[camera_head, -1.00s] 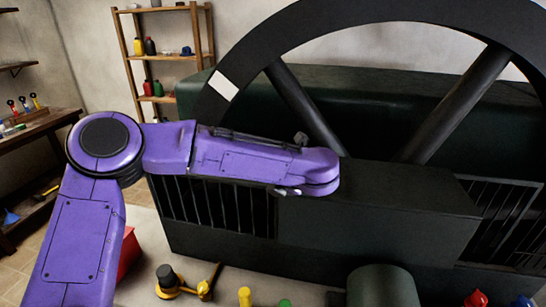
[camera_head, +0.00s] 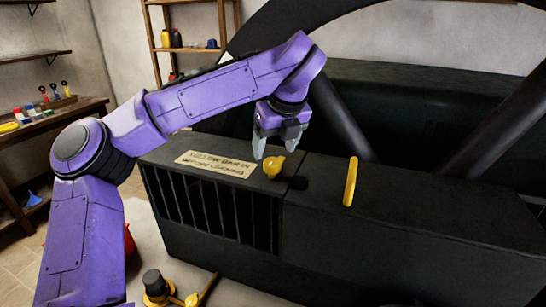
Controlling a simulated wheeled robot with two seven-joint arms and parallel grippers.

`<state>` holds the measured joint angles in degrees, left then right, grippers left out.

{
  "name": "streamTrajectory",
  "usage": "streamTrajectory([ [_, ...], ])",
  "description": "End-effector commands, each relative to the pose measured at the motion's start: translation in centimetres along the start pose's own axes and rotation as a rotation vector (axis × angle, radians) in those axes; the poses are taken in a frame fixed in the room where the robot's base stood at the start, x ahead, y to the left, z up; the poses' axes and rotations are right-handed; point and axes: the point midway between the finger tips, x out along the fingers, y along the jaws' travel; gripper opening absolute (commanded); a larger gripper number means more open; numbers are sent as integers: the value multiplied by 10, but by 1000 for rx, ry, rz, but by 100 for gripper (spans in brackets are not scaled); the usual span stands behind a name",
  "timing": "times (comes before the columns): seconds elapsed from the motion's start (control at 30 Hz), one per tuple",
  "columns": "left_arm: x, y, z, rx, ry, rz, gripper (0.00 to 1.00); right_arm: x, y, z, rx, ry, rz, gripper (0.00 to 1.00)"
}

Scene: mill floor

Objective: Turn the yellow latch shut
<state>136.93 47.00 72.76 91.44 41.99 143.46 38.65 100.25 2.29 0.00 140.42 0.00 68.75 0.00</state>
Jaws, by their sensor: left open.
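A small yellow latch (camera_head: 273,167) with a rounded head sits on top of the dark machine housing (camera_head: 400,210), beside a small black block (camera_head: 298,183). My left gripper (camera_head: 275,146) points down just above and behind the yellow latch, its grey fingers apart and nothing held between them. I cannot tell whether a finger touches the latch. A separate yellow bar (camera_head: 350,181) stands on the housing farther right. My right gripper is not in view.
A lettered plate (camera_head: 215,164) lies on the housing left of the latch. Behind rises a large dark wheel with a spoke (camera_head: 340,118). Below the barred front (camera_head: 215,210) lies a yellow and black part (camera_head: 160,290). A workbench (camera_head: 60,125) stands at left.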

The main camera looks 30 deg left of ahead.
Motion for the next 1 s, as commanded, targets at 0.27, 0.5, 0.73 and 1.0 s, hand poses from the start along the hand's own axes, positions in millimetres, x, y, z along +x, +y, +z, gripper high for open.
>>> streamTrajectory([
  [0.27,43,1,1,0,-1,2,71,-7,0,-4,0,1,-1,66],
  [0.5,48,2,1,-2,-2,2,71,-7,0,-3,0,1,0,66],
  [0.73,48,2,1,-2,-2,2,16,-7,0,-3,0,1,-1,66],
  [1.0,49,2,1,12,-3,-4,15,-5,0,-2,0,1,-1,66],
])
